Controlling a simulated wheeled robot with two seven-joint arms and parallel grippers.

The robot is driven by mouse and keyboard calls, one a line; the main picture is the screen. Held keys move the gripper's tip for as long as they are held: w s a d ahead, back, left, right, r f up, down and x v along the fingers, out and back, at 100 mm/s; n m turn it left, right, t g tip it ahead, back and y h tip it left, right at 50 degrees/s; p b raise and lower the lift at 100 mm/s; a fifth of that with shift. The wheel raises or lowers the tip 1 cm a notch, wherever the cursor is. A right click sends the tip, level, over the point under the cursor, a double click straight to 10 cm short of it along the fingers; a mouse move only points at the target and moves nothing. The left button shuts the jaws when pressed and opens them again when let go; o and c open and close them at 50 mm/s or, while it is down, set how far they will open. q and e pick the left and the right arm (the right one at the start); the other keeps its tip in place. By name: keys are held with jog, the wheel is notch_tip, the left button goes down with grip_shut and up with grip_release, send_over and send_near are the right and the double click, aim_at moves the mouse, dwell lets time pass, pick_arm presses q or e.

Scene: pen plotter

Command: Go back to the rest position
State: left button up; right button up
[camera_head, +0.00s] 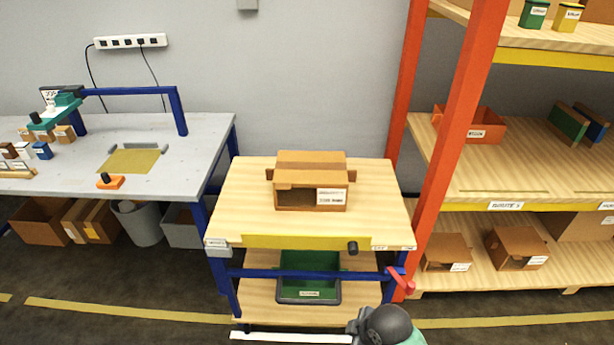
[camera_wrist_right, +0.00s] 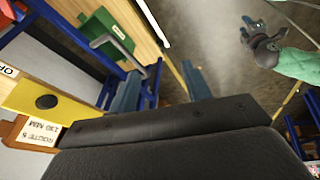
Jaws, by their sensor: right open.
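My right gripper (camera_wrist_right: 162,87) shows in the right wrist view as two blue-grey fingers set apart beyond a dark bar. It is open with nothing between the fingers. In the head view a dark rounded part with a green piece enters at the bottom, right of the middle; a similar dark and green part shows at upper right in the wrist view. An open-fronted brown carton (camera_head: 310,181) with a white label sits on the wooden cart top (camera_head: 235,205), apart from any gripper.
A green bin (camera_head: 308,283) sits on the cart's lower shelf. An orange-post rack (camera_head: 455,130) with cartons and an orange bin (camera_head: 470,124) stands close on the right. A grey workbench (camera_head: 205,140) is at left. Dark floor (camera_head: 110,275) is open in front.

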jog(key=s+d+r+m+h, duration=0.2)
jog(key=s+d+m, duration=0.7)
jog(key=s+m, duration=0.25)
jog(key=s+f, duration=0.2)
jog(key=f, duration=1.4)
jog(key=s+f+g, duration=0.1)
jog(key=s+f, duration=0.1)
jog(key=f, duration=1.4)
jog(key=s+a+f, duration=0.1)
jog(key=s+f, duration=0.1)
jog(key=f, duration=1.4)
jog(key=shift+s+m+g, duration=0.25)
jog(key=shift+m+g, duration=0.05)
jog(key=shift+m, duration=0.15)
jog(key=shift+a, duration=0.1)
